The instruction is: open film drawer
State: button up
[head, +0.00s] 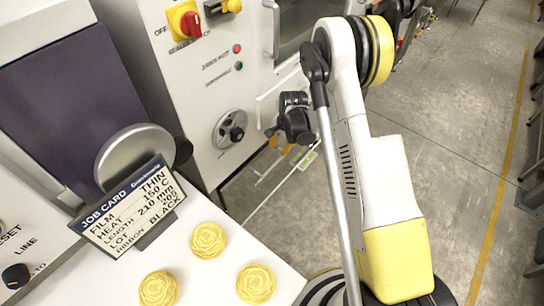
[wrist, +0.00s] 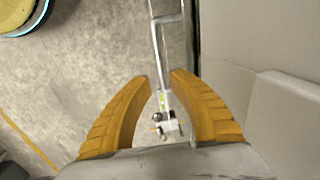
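No part in view is labelled as the film drawer. In the head view, a pale panel with a raised edge (head: 268,103) is on the machine front, just behind my gripper, and is partly hidden by it. A vertical bar handle (head: 275,30) is on the machine above it. My gripper (head: 281,146) hangs beside the machine, its yellow fingers partly hidden. In the wrist view, my gripper (wrist: 161,77) has its fingers apart with nothing held. A thin metal bar frame (wrist: 160,45) shows beyond and between the fingertips; its distance is unclear.
The grey machine side (wrist: 250,50) stands close on the right in the wrist view. The control cabinet has a red switch (head: 190,24) and a round dial (head: 233,130). A job card (head: 130,208) and yellow rosettes (head: 208,240) are on the near counter. Floor (head: 440,130) is open at right.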

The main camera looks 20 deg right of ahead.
aim_at(274, 164)
jog(key=f+b, duration=0.1)
jog(key=f, duration=0.3)
jog(key=w+f+b, duration=0.1)
jog(key=f+b, duration=0.1)
jog(key=f, duration=0.2)
jog(key=a+f+b, duration=0.1)
jog(key=f, duration=0.3)
jog(key=shift+w+a+f, duration=0.1)
jog(key=shift+w, duration=0.3)
grip_shut()
